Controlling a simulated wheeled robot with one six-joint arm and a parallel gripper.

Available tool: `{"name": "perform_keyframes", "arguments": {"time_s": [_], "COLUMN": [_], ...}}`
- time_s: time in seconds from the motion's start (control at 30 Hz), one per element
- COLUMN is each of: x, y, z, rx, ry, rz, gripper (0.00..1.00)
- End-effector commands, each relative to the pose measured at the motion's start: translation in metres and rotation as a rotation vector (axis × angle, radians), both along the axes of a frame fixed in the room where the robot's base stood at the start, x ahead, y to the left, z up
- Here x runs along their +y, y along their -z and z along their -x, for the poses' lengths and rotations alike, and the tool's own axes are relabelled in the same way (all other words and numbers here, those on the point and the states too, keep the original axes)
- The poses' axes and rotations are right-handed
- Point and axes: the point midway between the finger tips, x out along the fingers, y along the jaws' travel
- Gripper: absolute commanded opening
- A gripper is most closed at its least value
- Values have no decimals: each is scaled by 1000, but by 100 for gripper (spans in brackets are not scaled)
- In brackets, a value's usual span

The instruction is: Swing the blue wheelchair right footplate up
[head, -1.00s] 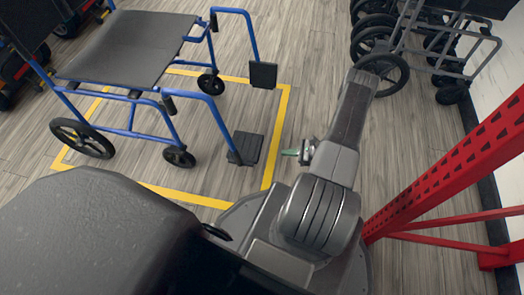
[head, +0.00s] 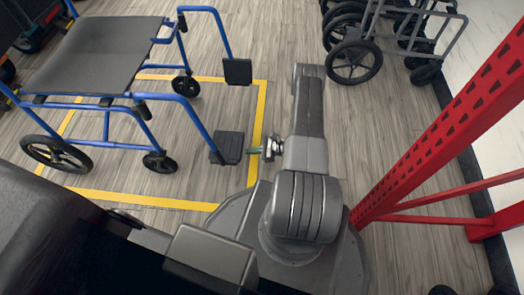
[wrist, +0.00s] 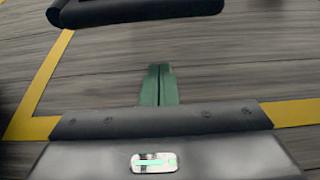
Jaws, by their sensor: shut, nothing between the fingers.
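The blue wheelchair (head: 185,87) stands on the left in the head view, its front towards the right. Its near footplate (head: 227,147), the right one, lies low and roughly flat at the end of a blue leg tube. The far footplate (head: 237,71) looks upright. My gripper (head: 253,152) is just right of the near footplate, low over the floor. In the wrist view its green fingers (wrist: 158,85) are shut together and empty. A dark padded edge, apparently the footplate (wrist: 140,10), crosses the top, with floor showing between it and the fingertips.
Yellow floor tape (head: 262,115) frames the wheelchair and runs close to my gripper. A red perforated post (head: 440,140) with braces stands to the right of my arm. Grey wheeled frames (head: 395,40) stand at the back right. Wood floor between them is clear.

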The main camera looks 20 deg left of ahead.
Motion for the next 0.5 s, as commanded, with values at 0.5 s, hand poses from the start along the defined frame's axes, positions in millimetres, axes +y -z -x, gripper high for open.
{"name": "perform_keyframes", "arguments": {"time_s": [0.5], "x": [19], "y": [-32], "z": [4], "rx": [-1], "ry": [1], "rz": [1], "gripper": [0]}}
